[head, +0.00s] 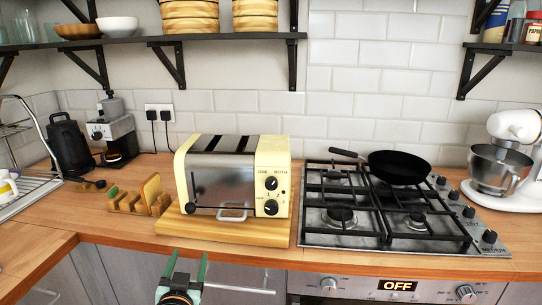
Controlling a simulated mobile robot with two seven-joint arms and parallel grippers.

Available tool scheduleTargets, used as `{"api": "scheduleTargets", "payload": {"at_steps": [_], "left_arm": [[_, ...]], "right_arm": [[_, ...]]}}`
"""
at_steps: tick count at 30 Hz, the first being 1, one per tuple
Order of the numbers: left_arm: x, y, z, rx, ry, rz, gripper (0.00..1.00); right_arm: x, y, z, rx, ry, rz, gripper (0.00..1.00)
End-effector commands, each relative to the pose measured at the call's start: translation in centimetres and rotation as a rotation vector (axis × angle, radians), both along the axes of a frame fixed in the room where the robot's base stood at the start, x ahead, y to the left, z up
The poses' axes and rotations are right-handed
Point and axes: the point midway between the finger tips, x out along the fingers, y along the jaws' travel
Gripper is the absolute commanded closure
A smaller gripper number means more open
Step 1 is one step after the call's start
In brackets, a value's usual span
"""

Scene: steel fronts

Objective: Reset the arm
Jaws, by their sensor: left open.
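My left gripper (186,268) shows at the bottom of the head view, in front of the counter's front edge and below the toaster. Its two green fingers point up and stand apart, with nothing seen between them. The rest of the left arm is mostly out of the picture. My right gripper is not in view.
A cream and steel toaster (222,175) stands on a wooden board (205,233). Bread (152,188) in a wooden rack is to its left. A black pan (398,167) sits on the gas hob (340,235). The wooden counter edge (130,240) lies behind the gripper.

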Motion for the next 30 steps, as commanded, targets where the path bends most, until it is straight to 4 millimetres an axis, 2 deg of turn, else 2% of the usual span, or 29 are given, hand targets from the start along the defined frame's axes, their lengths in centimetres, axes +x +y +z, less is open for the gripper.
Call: {"api": "scheduleTargets", "payload": {"at_steps": [3, 5, 6, 9, 12, 15, 19, 22, 30], "left_arm": [[-4.2, -1.3, -6.5, -0.026, 0.166, -0.078, 0.32], [-7.1, -2.1, -9.9, -0.044, 0.251, -0.121, 0.32], [-9.2, -2.6, -11.9, -0.062, 0.304, -0.148, 0.32], [-14.7, -3.7, -16.1, -0.108, 0.426, -0.206, 0.32], [-19.9, -4.6, -19.0, -0.153, 0.523, -0.246, 0.32], [-23.9, -5.1, -20.7, -0.191, 0.59, -0.27, 0.32], [-26.8, -5.5, -21.7, -0.22, 0.636, -0.284, 0.32], [-27.5, -5.6, -22.0, -0.228, 0.647, -0.287, 0.32], [-27.5, -5.6, -22.0, -0.228, 0.647, -0.287, 0.32]], "right_arm": [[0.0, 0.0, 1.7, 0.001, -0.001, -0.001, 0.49], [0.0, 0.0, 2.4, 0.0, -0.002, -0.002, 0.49], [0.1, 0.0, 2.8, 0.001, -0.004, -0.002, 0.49], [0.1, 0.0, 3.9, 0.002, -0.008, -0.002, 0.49], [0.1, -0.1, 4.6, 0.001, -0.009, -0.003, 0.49], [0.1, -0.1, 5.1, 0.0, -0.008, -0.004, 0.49], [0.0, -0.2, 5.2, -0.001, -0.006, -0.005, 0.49], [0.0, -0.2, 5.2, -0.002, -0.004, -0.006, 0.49], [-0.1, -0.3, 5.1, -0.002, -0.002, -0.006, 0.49]]}}
